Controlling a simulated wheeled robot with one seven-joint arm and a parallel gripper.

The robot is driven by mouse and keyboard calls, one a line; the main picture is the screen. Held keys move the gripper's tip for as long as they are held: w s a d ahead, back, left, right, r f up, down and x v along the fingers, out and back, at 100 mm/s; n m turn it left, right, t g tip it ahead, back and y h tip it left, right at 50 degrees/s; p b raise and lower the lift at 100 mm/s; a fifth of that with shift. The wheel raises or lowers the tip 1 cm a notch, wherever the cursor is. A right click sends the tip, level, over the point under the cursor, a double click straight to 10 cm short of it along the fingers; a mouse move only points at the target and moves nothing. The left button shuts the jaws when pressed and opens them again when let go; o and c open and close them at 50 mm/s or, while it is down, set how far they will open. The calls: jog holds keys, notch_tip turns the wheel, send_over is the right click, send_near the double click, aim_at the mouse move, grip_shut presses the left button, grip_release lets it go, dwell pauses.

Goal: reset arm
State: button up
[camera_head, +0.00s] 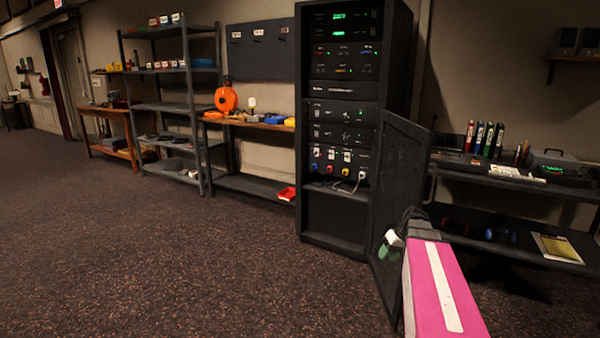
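My arm (438,290) comes in from the lower right, pink with a white stripe, and reaches forward to the open door of the black rack. At its far end is my gripper (396,238), small and dark, close in front of the door. A small white and green piece (388,246) shows there. I cannot tell whether it is part of the gripper or a thing in it, or whether it touches the door. The fingers are too small and partly hidden to read as open or shut.
The tall black equipment rack (335,225) has its door (400,165) swung open to the right. A dark desk (510,185) with binders stands on the right. Metal shelves (170,108) and low benches line the left wall. The carpet (180,260) in front is clear.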

jog(key=s+a+f+m+h, duration=0.1)
jog(key=s+a+f+h, duration=0.1)
jog(key=s+a+f, duration=0.2)
jog(key=s+a+f+m+h, duration=0.1)
jog(key=s+a+f+h, duration=0.2)
jog(key=s+a, duration=0.4)
jog(key=a+f, duration=0.1)
jog(key=a, duration=0.1)
jog(key=shift+a+f+g, duration=0.2)
jog(key=shift+a+g, duration=0.15)
jog(key=shift+g, duration=0.05)
jog(key=shift+s, duration=0.1)
